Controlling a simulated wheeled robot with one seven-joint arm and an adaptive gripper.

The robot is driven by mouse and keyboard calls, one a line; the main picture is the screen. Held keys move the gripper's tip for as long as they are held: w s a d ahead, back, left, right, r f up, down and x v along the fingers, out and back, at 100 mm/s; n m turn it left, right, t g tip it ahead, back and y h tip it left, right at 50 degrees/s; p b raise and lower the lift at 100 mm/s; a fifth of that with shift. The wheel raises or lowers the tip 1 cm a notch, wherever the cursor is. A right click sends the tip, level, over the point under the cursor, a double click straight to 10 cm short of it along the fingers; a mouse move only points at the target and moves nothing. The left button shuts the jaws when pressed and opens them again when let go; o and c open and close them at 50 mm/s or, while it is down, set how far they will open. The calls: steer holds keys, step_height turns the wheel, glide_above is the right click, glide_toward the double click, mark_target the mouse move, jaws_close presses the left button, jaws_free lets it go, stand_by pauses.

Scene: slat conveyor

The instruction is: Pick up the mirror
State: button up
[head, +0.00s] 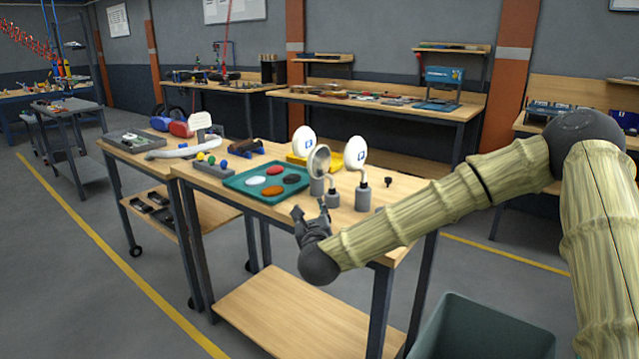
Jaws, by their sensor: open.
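A round mirror (319,160) with a greyish face in a pale rim stands upright on a grey cylindrical base, near the right part of the wooden bench. My gripper (310,208) is open and empty at the bench's front edge, in front of and below the mirror in the picture. It appears apart from the mirror. Its fingers point up toward the stands.
A teal tray (236,182) with several coloured ovals lies left of the mirror. A grey block with coloured balls (214,166) is farther left. A yellow tray (301,160) sits behind the stands. A green bin (480,325) stands on the floor at front right.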

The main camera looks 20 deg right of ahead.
mark_target(332, 187)
steer(key=d+m+h, duration=0.1)
steer(key=d+r+m+h, duration=0.1)
steer(key=d+m, duration=0.1)
steer(key=w+d+m+b, duration=0.1)
steer(key=d, duration=0.1)
steer(key=shift+d+r+h, duration=0.25)
steer(key=shift+r+h, duration=0.15)
steer(key=shift+m, duration=0.3)
steer(key=x, duration=0.4)
steer(key=shift+w+d+r, duration=0.15)
steer(key=shift+w+d, duration=0.15)
steer(key=shift+w, duration=0.05)
steer(key=shift+p+x, duration=0.45)
steer(key=shift+x, duration=2.5)
steer(key=shift+c, duration=0.2)
jaws_close()
